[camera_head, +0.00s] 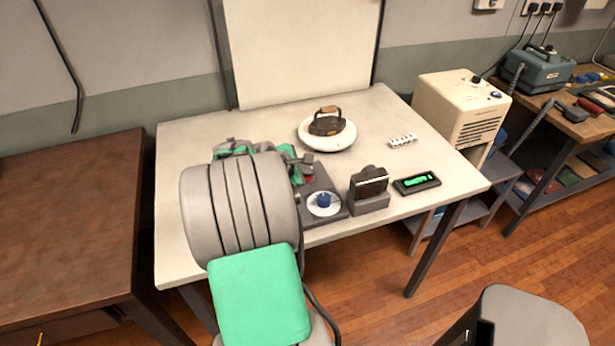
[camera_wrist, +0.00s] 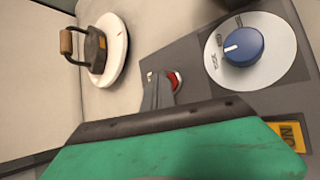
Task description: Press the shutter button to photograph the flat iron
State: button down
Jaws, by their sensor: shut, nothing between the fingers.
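The dark flat iron (camera_head: 325,125) with a brown handle stands on a round white turntable (camera_head: 343,143) near the table's middle; the iron also shows in the wrist view (camera_wrist: 96,52). A dark camera (camera_head: 369,183) stands on a grey block nearer the front. A grey control box (camera_head: 333,211) carries a blue dial (camera_head: 323,201) on a white disc and a red button (camera_head: 309,180). My gripper (camera_head: 304,163) is shut and empty, its fingertips beside the red button (camera_wrist: 176,81). They partly hide it in the wrist view; I cannot tell whether they touch it.
A small display with green characters (camera_head: 417,183) lies right of the camera. A white ridged piece (camera_head: 403,140) lies behind it. A white backdrop (camera_head: 300,50) rises behind the table. A cream heater-like box (camera_head: 462,108) stands at the right.

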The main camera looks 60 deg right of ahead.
jog(key=shift+f, duration=0.1)
dwell(0.3)
jog(key=shift+r+p, duration=0.85)
jog(key=shift+r, duration=0.1)
notch_tip(320, 180, up, 5)
jog(key=p, duration=0.4)
dwell(0.3)
